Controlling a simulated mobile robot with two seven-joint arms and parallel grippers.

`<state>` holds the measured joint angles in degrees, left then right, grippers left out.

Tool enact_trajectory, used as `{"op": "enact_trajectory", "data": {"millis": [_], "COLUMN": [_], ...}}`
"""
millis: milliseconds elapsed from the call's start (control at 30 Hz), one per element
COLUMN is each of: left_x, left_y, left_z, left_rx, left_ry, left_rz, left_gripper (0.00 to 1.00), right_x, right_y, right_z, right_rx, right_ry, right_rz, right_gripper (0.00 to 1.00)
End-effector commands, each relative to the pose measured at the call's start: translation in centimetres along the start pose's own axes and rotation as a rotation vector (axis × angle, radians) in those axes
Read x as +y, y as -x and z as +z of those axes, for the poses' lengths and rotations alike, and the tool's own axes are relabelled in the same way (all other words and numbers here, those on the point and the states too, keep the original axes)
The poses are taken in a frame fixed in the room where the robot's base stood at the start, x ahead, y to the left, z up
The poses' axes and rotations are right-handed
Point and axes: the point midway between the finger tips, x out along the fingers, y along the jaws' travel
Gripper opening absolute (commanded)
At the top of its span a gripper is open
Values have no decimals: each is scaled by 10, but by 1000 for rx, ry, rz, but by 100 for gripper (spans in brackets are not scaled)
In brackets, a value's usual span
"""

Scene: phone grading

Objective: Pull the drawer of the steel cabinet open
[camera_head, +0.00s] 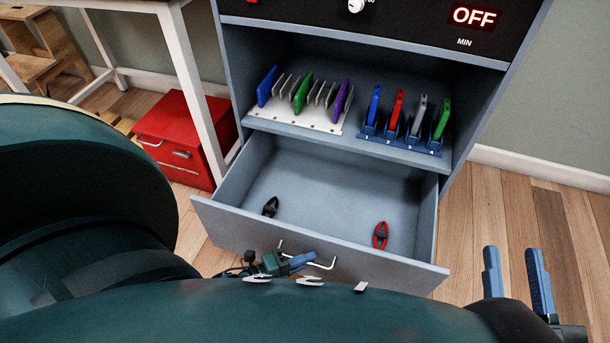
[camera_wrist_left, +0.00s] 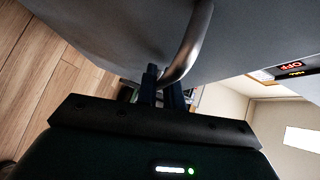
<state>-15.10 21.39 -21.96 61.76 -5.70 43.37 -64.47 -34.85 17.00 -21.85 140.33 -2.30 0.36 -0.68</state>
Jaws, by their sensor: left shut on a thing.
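The steel cabinet's drawer (camera_head: 340,193) is pulled well out, and its inside shows. Its front panel (camera_head: 390,265) faces me and carries a bent metal handle (camera_head: 325,264). My left gripper (camera_head: 300,261) is at the drawer front, shut on the handle. In the left wrist view, the handle (camera_wrist_left: 187,45) runs between the fingers of the left gripper (camera_wrist_left: 163,88). My right gripper (camera_head: 515,272) is at the lower right, with its two blue fingers apart and nothing between them. The left arm hides part of the drawer front's lower edge.
A black clamp (camera_head: 271,207) and a red clamp (camera_head: 381,235) lie in the drawer. The shelf above has a white rack (camera_head: 290,116) and a blue numbered rack (camera_head: 400,140) holding phones. A red toolbox (camera_head: 187,133) stands left. Floor right of the cabinet is clear.

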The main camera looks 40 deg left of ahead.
Motion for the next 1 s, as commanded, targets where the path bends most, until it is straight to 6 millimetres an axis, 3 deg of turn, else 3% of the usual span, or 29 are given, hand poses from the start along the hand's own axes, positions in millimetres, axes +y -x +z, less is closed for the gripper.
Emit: {"op": "enact_trajectory", "data": {"millis": [533, 567, 667, 1000], "left_x": [0, 0, 0, -1], "left_y": [1, 1, 1, 8], "left_z": [2, 2, 2, 1], "left_rx": [-3, -3, -2, -1], "left_ry": [-2, -2, -2, -1], "left_rz": [1, 1, 1, 1], "left_gripper": [0, 11, 18, 18], "right_x": [1, 1, 1, 1], "right_y": [-2, -2, -2, -2], "right_z": [-3, -3, -3, -6], "right_rx": [7, 7, 7, 7], "right_ry": [12, 13, 13, 15], "right_rz": [-6, -6, -6, -6], "right_gripper": [36, 36, 36, 36]}}
